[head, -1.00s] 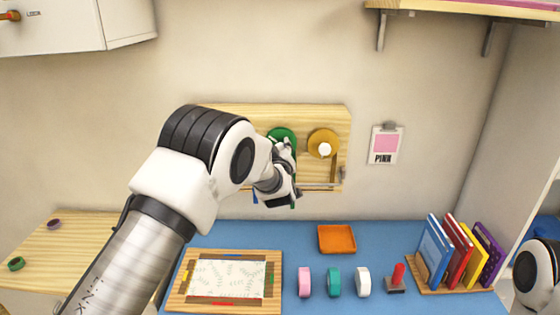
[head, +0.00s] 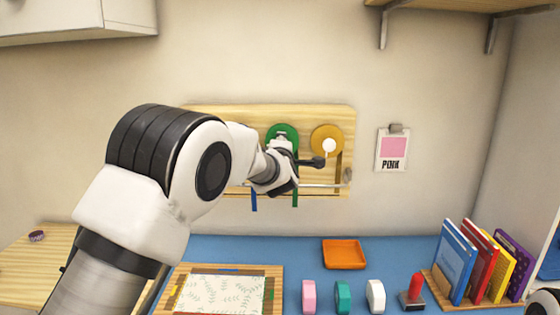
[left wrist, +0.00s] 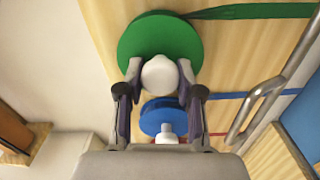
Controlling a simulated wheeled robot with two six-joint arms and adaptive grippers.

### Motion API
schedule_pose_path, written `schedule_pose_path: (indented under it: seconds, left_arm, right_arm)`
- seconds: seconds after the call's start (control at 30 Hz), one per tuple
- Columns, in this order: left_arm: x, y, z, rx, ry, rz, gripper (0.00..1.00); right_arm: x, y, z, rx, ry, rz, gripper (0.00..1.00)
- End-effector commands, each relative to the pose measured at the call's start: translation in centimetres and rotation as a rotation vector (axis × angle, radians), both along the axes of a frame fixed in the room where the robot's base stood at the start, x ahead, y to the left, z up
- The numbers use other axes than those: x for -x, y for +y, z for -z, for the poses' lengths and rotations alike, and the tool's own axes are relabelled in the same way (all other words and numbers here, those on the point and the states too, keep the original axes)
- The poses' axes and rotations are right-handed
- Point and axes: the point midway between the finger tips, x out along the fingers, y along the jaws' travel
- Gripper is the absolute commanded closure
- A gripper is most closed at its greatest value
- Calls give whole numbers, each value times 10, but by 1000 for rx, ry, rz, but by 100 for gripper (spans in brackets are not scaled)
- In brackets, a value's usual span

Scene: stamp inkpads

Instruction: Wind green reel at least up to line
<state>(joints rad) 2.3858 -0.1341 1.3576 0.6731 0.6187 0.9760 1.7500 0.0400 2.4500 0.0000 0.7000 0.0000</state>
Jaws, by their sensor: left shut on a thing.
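The green reel (head: 281,131) is mounted on a wooden board (head: 230,115) on the wall, partly hidden by my left gripper (head: 284,150). In the left wrist view the green reel (left wrist: 140,38) fills the upper middle, and its white knob (left wrist: 160,75) sits between the fingers. My left gripper (left wrist: 160,85) is shut on that knob. A green ribbon (left wrist: 250,11) runs off the reel to the right there; its end (head: 295,199) hangs below the metal bar in the head view. I cannot make out a mark on the ribbon.
A yellow reel (head: 322,134) with a white knob is just right of the green one. A blue reel (left wrist: 160,117) sits below it in the wrist view. A metal bar (head: 325,186) crosses the board's lower part. The blue desk below holds an orange tray (head: 344,254).

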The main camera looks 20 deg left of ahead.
Motion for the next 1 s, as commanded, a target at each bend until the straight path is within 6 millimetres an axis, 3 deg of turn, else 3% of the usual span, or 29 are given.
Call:
schedule_pose_path:
  seconds: [0.03,0.4,1.0]
  left_arm:
    - [0,0,5,39,-19,0,99]
    - [0,0,6,378,-116,1,99]
    - [0,-1,3,919,-271,3,99]
  right_arm:
    - [0,0,15,0,0,0,100]
    - [0,0,66,0,0,0,100]
    - [0,0,127,0,0,0,100]
